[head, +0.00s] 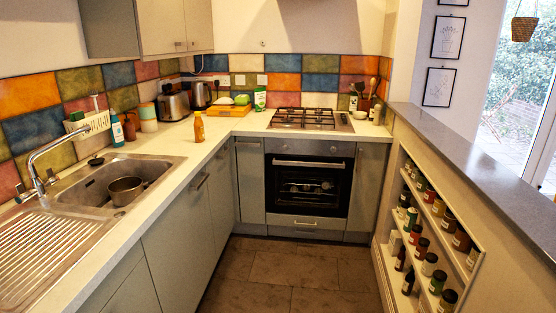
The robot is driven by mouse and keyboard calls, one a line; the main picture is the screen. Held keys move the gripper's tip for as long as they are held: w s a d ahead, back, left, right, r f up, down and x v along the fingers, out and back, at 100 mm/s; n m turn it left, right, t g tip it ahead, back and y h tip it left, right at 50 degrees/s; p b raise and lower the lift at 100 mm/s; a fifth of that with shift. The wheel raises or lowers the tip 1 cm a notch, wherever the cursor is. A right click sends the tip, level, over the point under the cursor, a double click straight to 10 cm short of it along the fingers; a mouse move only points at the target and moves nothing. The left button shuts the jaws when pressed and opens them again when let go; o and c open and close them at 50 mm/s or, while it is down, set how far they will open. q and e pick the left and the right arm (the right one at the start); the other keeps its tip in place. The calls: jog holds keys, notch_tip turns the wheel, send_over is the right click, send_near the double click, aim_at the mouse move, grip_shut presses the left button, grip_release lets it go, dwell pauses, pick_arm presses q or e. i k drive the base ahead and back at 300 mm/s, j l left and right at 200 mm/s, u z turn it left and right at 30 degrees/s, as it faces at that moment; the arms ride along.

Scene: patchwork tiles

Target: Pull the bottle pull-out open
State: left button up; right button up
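A narrow grey-green front (250,181) stands left of the oven, with a dark handle near its top; it looks closed. Another narrow front (369,188) stands right of the oven and also sits flush. I cannot tell for sure which of the two is the bottle pull-out. Neither of my grippers is in the head view.
The oven (306,187) is closed under a gas hob (311,118). Tiled floor (290,272) is clear between the counters. Open shelves with several jars (436,203) line the right side. On the left are a sink (110,178) with a pot and grey cabinets (183,237).

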aim_at(250, 151)
jog(key=i+z, duration=0.15)
jog(key=i, duration=1.85)
